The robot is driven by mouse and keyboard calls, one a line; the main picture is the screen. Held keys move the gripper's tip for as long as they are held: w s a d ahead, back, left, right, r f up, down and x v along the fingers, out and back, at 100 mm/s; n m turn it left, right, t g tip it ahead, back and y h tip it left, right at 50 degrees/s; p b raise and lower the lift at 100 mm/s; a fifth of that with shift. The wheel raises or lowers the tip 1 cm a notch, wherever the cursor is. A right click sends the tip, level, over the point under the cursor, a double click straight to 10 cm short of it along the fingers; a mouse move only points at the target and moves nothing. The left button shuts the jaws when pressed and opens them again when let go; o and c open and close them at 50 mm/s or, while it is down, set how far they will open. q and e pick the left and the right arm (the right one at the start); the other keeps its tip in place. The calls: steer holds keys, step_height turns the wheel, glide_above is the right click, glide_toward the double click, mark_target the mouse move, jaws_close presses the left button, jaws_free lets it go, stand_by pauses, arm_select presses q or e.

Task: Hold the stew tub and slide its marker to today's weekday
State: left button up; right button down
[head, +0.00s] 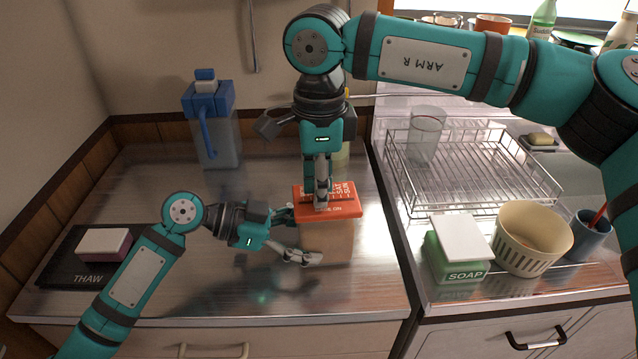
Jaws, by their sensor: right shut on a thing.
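The stew tub (328,241) stands on the steel counter, with a brownish see-through body and an orange lid (345,207). White weekday letters show on the lid, with SAT and SUN readable at its right. My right gripper (321,204) points down onto the lid, its fingers shut on the marker, which they mostly hide. My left gripper (297,235) reaches in from the left at the tub's side. Its fingers are spread, one near the lid's left edge and one low in front of the tub; I cannot tell whether they touch it.
A blue-topped jug (222,138) stands behind left. A black THAW mat (62,254) with a pale-lidded box (103,243) lies at left. At right are a wire rack (480,178), a green soap box (455,262), a cream basket (533,238) and a blue cup (588,240).

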mark_target(352, 199)
steer(key=d, duration=0.5)
steer(key=shift+w+d, duration=0.2)
steer(key=c, duration=1.2)
jaws_free()
steer(key=shift+o, duration=0.2)
steer(key=shift+a, duration=0.15)
arm_select(q)
steer(key=shift+s, duration=0.1)
arm_select(e)
step_height(352, 199, up, 12)
